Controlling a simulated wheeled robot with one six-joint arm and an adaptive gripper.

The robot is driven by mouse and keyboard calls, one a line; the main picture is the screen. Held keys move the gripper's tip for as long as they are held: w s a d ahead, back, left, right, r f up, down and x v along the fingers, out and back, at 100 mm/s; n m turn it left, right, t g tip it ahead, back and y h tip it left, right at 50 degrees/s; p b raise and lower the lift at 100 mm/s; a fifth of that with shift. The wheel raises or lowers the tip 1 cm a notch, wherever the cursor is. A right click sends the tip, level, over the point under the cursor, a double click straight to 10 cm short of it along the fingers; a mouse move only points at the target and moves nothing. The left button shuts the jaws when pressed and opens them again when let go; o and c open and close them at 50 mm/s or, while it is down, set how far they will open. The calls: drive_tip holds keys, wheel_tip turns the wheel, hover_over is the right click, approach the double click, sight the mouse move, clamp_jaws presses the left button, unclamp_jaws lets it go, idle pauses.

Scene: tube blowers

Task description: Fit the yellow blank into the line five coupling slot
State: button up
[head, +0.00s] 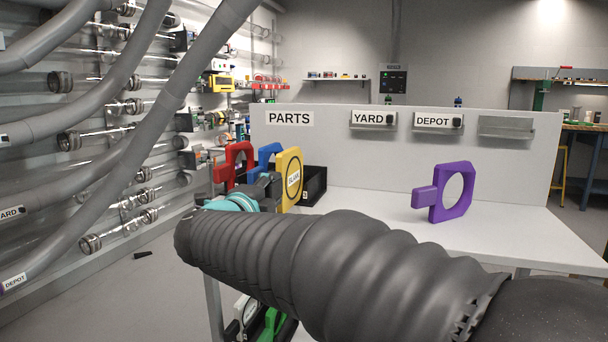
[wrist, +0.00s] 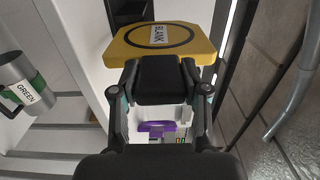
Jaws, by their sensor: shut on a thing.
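The yellow blank (head: 292,178) is a yellow plate with a dark ring and a BLANK label. It stands roughly upright over the left end of the parts table in the head view. In the wrist view, the blank (wrist: 187,43) lies just past my fingertips. In the head view my own arm hides part of my gripper (head: 268,190). The wall of clear tubes and couplings (head: 122,108) is at the left. I cannot tell which slot there is line five's.
A purple ring plate (head: 455,195) stands on the white table (head: 375,205). Red (head: 232,160) and blue (head: 268,153) pieces and a black bin (head: 315,183) are near the blank. Thick grey hoses (head: 120,150) cross the left side. A GREEN-labelled canister (wrist: 28,85) is at the wrist view's left.

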drive_tip(key=v, duration=0.6)
drive_tip(key=shift+b, duration=0.3)
drive_tip(key=shift+d, duration=0.15)
idle(0.4)
